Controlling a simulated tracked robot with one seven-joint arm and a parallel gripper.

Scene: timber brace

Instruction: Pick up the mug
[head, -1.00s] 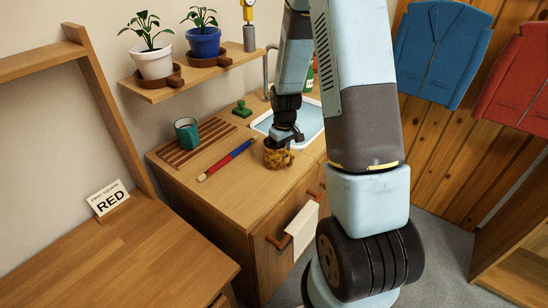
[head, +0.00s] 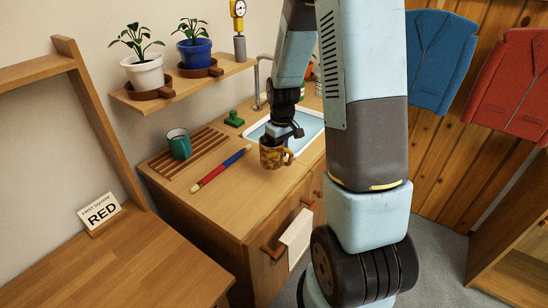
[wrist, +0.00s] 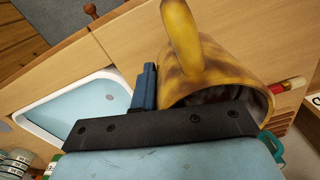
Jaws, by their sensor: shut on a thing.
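A brown-and-amber mottled mug (head: 270,156) is at my gripper (head: 283,138), over the counter just in front of the sink. My gripper points down and is shut on the mug's wall near its rim. The mug looks upright and slightly above the counter, though the gap is hard to judge. In the wrist view the mug (wrist: 228,80) fills the upper right, its yellowish handle (wrist: 183,38) turned toward the top; one blue finger (wrist: 146,88) shows beside it. A second mug, teal (head: 179,144), stands on a slatted wooden rack (head: 182,164) to the left.
A red-and-blue stick (head: 221,168) lies left of the held mug. A green stamp-like object (head: 234,119) and the sink (head: 292,129) with its tap (head: 258,85) are behind. A shelf (head: 190,85) with two potted plants hangs above. The counter's front left is clear.

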